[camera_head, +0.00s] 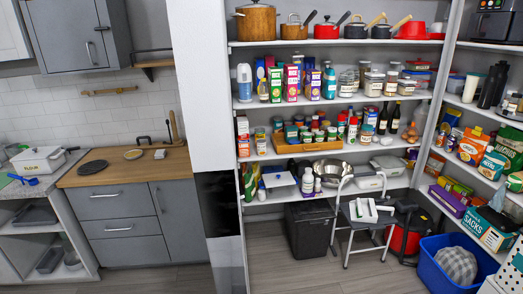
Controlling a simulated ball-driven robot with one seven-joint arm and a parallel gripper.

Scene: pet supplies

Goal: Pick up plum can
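I cannot pick out a plum can with certainty. Several small cans and jars (305,136) stand in a wooden tray (291,150) on the middle shelf of the pantry, too small to read. More small cans (278,123) stand just left of and behind them. My gripper is not in view.
Pots (257,22), boxes (292,82) and jars fill the back shelves. The right shelves hold bags (474,146) and cartons. A step stool (365,217), a black bin (308,228) and a blue tub (458,258) stand on the floor. Grey drawers (118,215) are at left.

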